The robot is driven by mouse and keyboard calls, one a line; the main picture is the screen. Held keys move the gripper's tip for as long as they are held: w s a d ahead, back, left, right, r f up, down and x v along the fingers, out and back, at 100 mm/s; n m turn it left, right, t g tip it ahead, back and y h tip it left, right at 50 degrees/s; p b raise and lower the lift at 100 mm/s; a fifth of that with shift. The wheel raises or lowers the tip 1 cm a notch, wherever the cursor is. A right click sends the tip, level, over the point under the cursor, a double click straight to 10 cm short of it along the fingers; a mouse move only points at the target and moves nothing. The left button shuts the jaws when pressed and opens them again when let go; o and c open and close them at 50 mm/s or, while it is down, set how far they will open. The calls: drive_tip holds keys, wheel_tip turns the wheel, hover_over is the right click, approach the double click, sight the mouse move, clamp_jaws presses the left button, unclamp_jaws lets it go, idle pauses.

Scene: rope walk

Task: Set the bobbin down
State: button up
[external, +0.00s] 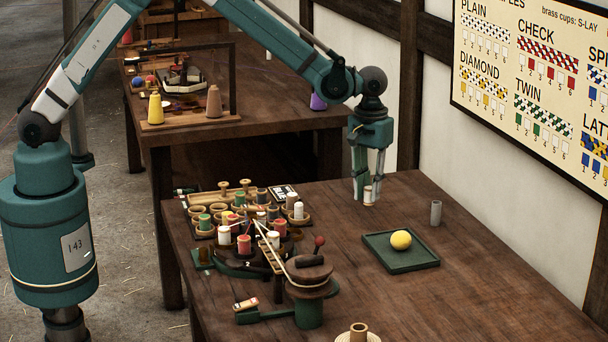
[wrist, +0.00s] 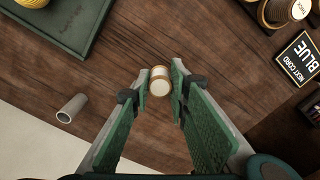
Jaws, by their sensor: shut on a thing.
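A small bobbin with white thread and wood-coloured ends (external: 368,196) is at the tips of my gripper (external: 366,189), over the back part of the near table (external: 470,270). In the wrist view, the bobbin (wrist: 160,81) sits between the two fingertips of my gripper (wrist: 160,76), which are shut on it. One end of it faces the camera. I cannot tell whether its lower end touches the table or hangs a little above it.
A green tray (external: 378,252) with a yellow ball (external: 401,240) lies to the right, with a grey tube (external: 436,212) behind it. Several bobbins in holders (external: 223,235) crowd the left, beside a "NEXT CORD BLUE" sign (wrist: 297,58). Bare wood surrounds the held bobbin.

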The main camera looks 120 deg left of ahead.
sight(366, 201)
drive_tip(key=shift+f, duration=0.25)
drive_tip(key=shift+f, duration=1.8)
drive_tip(key=shift+f+b, duration=0.15)
drive_tip(key=shift+b, duration=0.15)
drive_tip(key=o, duration=0.8)
wheel_tip(366, 201, up, 12)
drive_tip(key=shift+r+p, duration=0.2)
drive_tip(key=shift+p, duration=0.45)
